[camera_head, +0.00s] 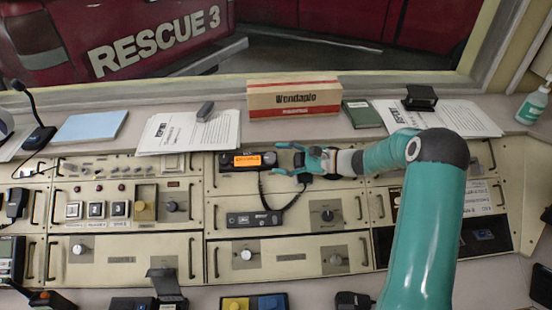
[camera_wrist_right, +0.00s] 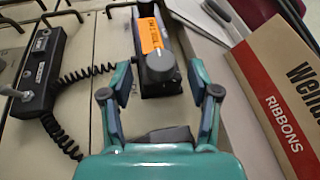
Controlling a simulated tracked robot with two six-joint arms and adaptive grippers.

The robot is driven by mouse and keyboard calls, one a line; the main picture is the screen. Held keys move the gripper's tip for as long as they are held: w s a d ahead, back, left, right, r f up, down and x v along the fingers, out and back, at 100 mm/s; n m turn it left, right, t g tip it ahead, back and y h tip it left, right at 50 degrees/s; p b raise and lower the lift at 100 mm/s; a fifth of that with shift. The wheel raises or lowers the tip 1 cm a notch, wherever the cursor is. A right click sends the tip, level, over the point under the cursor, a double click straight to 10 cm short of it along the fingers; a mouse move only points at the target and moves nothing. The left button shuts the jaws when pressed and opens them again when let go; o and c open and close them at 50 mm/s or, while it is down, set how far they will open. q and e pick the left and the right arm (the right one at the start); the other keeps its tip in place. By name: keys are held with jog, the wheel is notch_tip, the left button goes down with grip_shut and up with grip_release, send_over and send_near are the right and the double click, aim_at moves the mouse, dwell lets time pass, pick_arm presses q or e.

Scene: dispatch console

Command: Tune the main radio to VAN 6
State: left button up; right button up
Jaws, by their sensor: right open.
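The main radio (camera_head: 232,168) is a dark unit with a lit orange display (camera_head: 248,160), set in the cream console; the display text is too small to read. In the right wrist view the display (camera_wrist_right: 149,34) and a round grey knob (camera_wrist_right: 160,66) on the radio's end show. My right gripper (camera_head: 283,160) is open and empty at the radio's right end. In the right wrist view its fingertips (camera_wrist_right: 158,78) stand on either side of the knob, apart from it. My left gripper is not in view.
A handset unit (camera_head: 254,219) with a coiled cord lies below the radio, left of the gripper in the right wrist view (camera_wrist_right: 40,72). A Wendaplo box (camera_head: 294,98) and papers (camera_head: 190,132) lie on the ledge behind. Several knobs and handles stand on the console panels.

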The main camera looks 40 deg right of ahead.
jog(key=v, duration=1)
jog(key=shift+f, duration=0.1)
